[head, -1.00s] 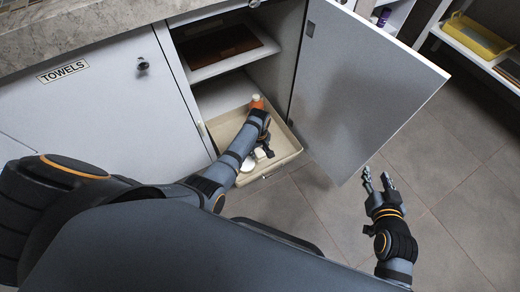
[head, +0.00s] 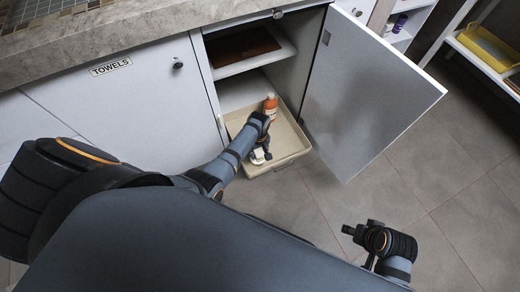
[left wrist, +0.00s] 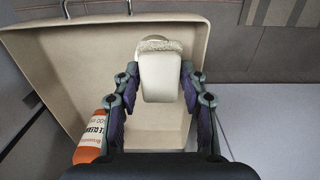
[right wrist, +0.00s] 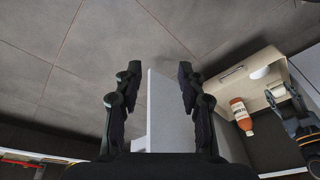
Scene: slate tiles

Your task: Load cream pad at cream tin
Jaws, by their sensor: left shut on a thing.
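My left gripper (left wrist: 160,88) is shut on the cream pad (left wrist: 160,75), a pale rounded block with a speckled layer at its far end. In the head view the left gripper (head: 261,155) is low in a beige pull-out tray (head: 290,148). A pale round thing, likely the cream tin (right wrist: 259,72), shows in the tray in the right wrist view. The pad hides most of what lies beyond it in the left wrist view, so I cannot tell whether they touch. My right gripper (right wrist: 155,90) is open and empty, out over the floor in the head view (head: 350,229).
The open cabinet door (head: 370,90) lies right of the tray. A shelf (head: 240,62) is above it. A yellow bin (head: 490,50) sits far right. The floor in front is clear.

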